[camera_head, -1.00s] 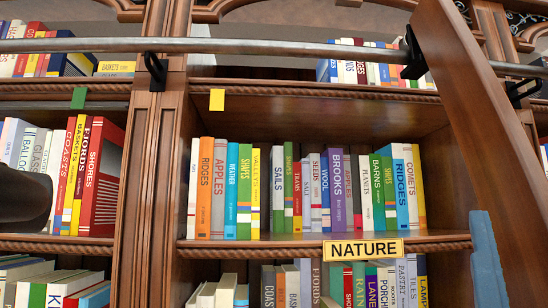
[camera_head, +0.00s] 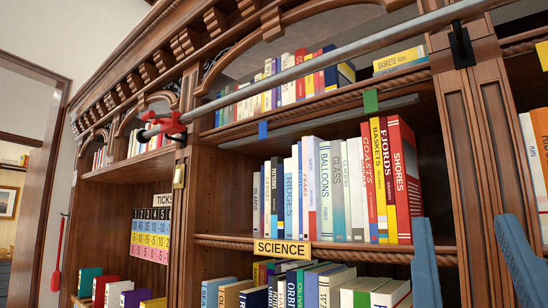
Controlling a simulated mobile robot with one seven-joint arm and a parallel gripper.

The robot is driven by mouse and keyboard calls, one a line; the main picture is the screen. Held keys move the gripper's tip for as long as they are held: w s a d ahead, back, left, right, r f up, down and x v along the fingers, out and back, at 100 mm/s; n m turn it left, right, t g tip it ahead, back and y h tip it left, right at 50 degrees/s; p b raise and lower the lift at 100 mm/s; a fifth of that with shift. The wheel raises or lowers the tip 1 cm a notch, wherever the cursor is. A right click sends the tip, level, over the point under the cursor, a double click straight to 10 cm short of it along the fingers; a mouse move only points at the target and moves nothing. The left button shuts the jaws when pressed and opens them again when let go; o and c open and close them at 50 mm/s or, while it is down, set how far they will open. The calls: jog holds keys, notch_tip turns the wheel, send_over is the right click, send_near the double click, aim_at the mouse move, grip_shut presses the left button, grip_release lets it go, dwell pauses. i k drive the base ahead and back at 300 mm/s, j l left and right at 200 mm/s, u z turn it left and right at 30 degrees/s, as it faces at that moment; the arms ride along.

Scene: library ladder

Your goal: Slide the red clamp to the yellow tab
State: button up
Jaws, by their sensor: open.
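The red clamp (camera_head: 170,123) sits on the grey metal rail (camera_head: 350,47), far to the left, by a carved post. Its small details are hard to make out. The yellow tab (camera_head: 542,55) shows only in part at the right edge, just below the rail's height. Between them on the shelf edge are a blue tab (camera_head: 263,130) and a green tab (camera_head: 370,100). My gripper (camera_head: 465,220) shows as two blue fingers at the lower right, spread apart and empty. It is well away from the clamp, in front of the bookcase.
A black bracket (camera_head: 461,45) holds the rail on the right-hand post. Books fill the shelves, with a SCIENCE label (camera_head: 282,249) below the middle one. A number chart (camera_head: 151,235) hangs at left. A doorway opens at far left.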

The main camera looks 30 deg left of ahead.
aim_at(169, 126)
jog(key=u, duration=1.45)
jog(key=i, duration=0.05)
